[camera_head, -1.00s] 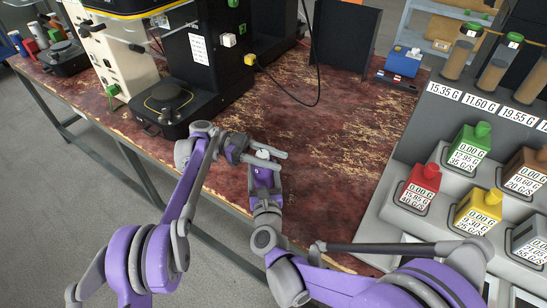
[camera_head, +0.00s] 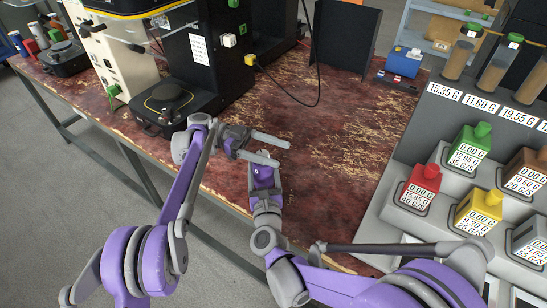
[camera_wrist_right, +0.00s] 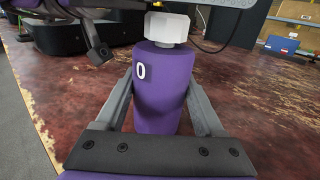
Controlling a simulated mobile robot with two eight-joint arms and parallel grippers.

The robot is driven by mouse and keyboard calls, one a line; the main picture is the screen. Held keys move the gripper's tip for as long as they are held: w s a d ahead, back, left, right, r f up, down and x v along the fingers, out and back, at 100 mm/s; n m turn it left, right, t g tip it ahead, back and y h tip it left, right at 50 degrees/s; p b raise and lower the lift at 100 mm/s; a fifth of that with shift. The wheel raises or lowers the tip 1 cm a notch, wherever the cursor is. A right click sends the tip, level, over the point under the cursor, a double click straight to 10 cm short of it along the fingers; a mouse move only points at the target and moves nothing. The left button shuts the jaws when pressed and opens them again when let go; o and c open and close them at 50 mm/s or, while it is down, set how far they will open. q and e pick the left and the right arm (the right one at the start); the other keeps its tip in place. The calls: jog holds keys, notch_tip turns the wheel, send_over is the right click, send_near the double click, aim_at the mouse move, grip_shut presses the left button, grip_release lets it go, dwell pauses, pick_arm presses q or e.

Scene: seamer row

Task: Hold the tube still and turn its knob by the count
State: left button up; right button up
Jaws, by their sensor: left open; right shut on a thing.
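A purple tube (camera_wrist_right: 160,95) with a white faceted knob (camera_wrist_right: 166,28) on top stands upright in the right wrist view. A white "0" shows on its side. My right gripper (camera_wrist_right: 163,108) is shut on the tube, one grey finger on each side. In the head view the purple tube (camera_head: 263,176) shows below my left gripper (camera_head: 281,152), which is open with its two fingers apart. In the right wrist view, parts of the left gripper show beside and above the knob.
The worn red-brown bench (camera_head: 345,160) is clear to the right of the grippers. A black seamer machine (camera_head: 205,65) stands at the back left. A grey stand (camera_head: 390,215) with coloured, labelled weights is at the right. A black cable loops over the bench.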

pick_arm(q)
notch_tip(320, 180, up, 7)
jog(key=shift+r, duration=0.15)
dwell(0.4)
jog(key=n+t+h, duration=0.2)
jog(key=n+t, duration=0.4)
jog(key=t, duration=0.3)
send_near(269, 156)
jog(key=d, duration=0.7)
jog(key=w+d, duration=0.1)
jog(key=d, duration=0.3)
jog(key=shift+d+f, duration=0.2)
jog(key=shift+f, duration=0.15)
grip_shut()
